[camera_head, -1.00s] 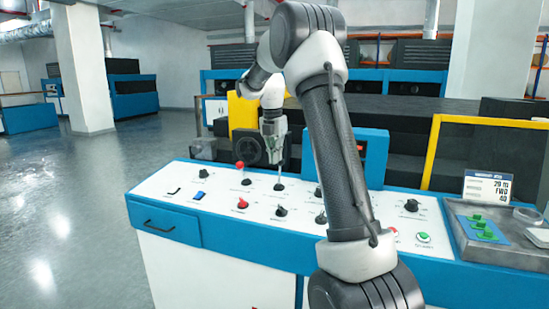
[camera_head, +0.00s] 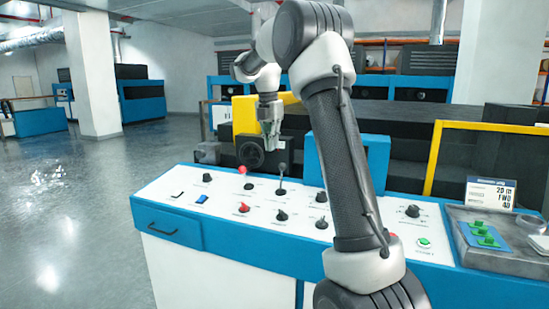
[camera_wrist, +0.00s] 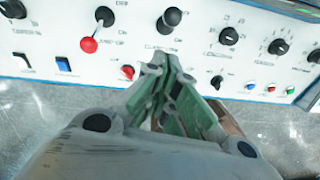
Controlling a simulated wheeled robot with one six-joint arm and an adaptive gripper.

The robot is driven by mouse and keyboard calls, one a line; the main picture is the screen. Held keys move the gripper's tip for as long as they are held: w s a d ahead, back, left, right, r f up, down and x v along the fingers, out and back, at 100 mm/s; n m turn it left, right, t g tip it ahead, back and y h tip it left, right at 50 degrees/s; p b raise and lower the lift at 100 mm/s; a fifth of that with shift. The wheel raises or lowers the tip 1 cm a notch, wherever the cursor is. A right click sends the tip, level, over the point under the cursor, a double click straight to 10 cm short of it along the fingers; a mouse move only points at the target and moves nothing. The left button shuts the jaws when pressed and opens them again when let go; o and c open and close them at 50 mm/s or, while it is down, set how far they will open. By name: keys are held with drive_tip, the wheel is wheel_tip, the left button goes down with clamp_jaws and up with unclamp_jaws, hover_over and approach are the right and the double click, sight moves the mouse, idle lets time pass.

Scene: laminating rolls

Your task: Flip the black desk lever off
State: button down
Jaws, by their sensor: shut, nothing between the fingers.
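The black desk lever (camera_head: 282,168) stands on the white control panel, with its dark knob up, just right of a red-knobbed lever. In the wrist view the black lever (camera_wrist: 172,17) shows near the top edge, seen from above, its knob covering part of its base. My gripper (camera_head: 271,147) is above and slightly behind the black lever, apart from it. In the wrist view the gripper's green-padded fingers (camera_wrist: 170,70) are closed together and empty, below the lever in the picture.
The red-knobbed lever (camera_head: 242,170) stands left of the black one. Several rotary knobs, a blue switch (camera_head: 202,199) and a green button (camera_head: 424,241) share the panel. A metal tray (camera_head: 470,253) with green pieces is at the right. A blue box (camera_head: 315,158) stands behind the panel.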

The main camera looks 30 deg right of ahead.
drive_tip(key=shift+w+d+r, duration=0.15)
drive_tip(key=shift+r, duration=1.85)
drive_tip(key=s+a+f+m, duration=0.1)
drive_tip(key=s+f+m, duration=0.4)
drive_tip(key=m, duration=0.7)
drive_tip(key=s+a+f+m+t, duration=0.1)
drive_tip(key=s+m, duration=0.3)
drive_tip(key=s, duration=0.6)
drive_tip(key=s+a+f+m+t, duration=0.1)
drive_tip(key=s+a+m, duration=0.3)
drive_tip(key=s, duration=0.7)
drive_tip(key=s+a+f+m+t+y, duration=0.1)
drive_tip(key=s+a+m+t, duration=0.1)
drive_tip(key=s, duration=0.8)
drive_tip(key=shift+s+a+f+m, duration=0.15)
drive_tip(key=shift+s+a+m, duration=0.1)
drive_tip(key=shift+a+m, duration=0.55)
